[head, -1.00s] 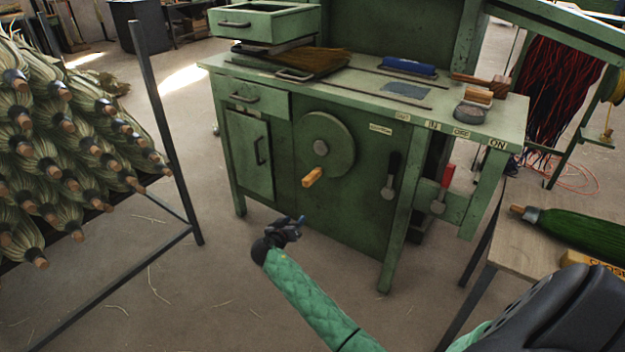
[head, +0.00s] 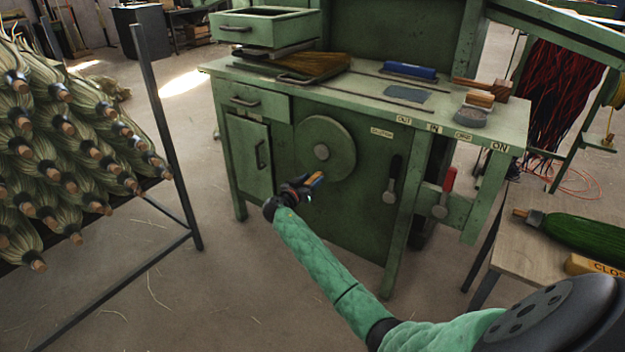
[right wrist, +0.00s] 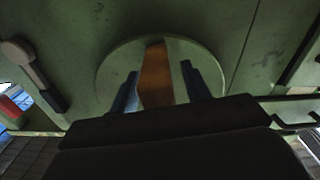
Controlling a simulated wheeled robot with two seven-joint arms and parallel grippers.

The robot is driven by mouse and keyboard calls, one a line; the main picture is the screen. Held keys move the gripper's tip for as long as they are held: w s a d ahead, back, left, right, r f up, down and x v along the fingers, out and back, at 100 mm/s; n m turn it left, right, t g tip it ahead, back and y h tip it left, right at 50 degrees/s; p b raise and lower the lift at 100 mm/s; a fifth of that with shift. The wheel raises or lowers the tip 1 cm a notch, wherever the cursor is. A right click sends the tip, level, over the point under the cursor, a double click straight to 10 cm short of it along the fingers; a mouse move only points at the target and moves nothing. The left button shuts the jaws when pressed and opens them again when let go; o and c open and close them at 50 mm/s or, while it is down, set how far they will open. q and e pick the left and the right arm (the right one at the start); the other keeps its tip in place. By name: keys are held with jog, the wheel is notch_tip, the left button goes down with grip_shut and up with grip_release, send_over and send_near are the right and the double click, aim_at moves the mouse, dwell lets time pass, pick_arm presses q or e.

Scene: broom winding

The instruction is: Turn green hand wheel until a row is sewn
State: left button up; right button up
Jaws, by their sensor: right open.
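The green hand wheel (head: 325,148) is a round disc on the front of the green machine, with a wooden handle (head: 316,179) at its lower edge. In the right wrist view the wheel (right wrist: 205,62) fills the middle, and the orange-brown handle (right wrist: 156,75) stands between my two blue fingers. My right gripper (head: 309,189) is open around the handle, with a finger on each side; gaps show on both sides. In the head view the gripper hides part of the handle. My left gripper is not in view. The sewing area on the machine top shows no clear row.
The green machine (head: 350,230) has a lever with a grey knob (head: 391,190) and a red-handled lever (head: 445,192) right of the wheel. A rack of brooms (head: 60,150) stands at left. A table (head: 500,262) with a green broom is at right. Floor before the machine is clear.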

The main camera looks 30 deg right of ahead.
jog(key=shift+w+d, duration=0.2)
jog(key=shift+d, duration=0.3)
grip_shut()
jog(key=shift+s, duration=0.1)
